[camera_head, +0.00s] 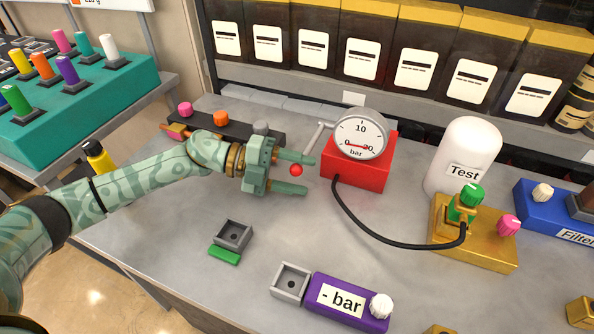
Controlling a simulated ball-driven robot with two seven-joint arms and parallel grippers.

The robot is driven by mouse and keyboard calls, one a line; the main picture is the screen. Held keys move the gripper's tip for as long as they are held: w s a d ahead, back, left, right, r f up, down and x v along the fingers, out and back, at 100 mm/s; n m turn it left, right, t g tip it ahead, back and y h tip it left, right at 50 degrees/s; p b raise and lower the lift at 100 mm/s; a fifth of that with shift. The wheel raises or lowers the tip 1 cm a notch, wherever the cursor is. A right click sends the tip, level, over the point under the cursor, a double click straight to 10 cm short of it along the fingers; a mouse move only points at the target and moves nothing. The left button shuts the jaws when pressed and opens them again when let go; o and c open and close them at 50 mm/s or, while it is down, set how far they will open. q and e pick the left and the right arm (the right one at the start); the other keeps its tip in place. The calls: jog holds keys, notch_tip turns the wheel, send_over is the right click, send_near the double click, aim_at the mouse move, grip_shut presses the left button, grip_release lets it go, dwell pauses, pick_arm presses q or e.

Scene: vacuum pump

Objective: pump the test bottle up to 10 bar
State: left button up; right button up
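The red pump (355,172) stands at the table's middle with a round gauge (362,135) marked bar on top. The gauge needle is too small to read. A grey lever (318,136) slants from the pump's left side down toward my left gripper (306,175). My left gripper's fingers are apart, with a red ball (296,170) between them in line with the lever. I cannot tell whether the fingers touch it. My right gripper is not in view.
A black hose (375,233) runs from the pump to the gold base. A purple "- bar" block (345,300) and a grey socket (233,235) sit in front. A blue filter block (548,210) stands at right, a dark block with knobs (220,128) behind my gripper.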

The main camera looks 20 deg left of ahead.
pick_arm(q)
notch_tip(320, 180, up, 3)
jog(key=shift+p, duration=0.6)
jog(key=s+d+r+p, duration=0.2)
jog(key=s+r+p, duration=0.1)
jog(key=s+r, duration=0.2)
jog(key=s+d+r+p, duration=0.2)
jog(key=s+r+p, duration=0.2)
jog(key=s, duration=0.4)
jog(key=shift+s+d+r+p, duration=0.15)
jog(key=shift+d+r+p, duration=0.15)
jog(key=shift+r, duration=0.2)
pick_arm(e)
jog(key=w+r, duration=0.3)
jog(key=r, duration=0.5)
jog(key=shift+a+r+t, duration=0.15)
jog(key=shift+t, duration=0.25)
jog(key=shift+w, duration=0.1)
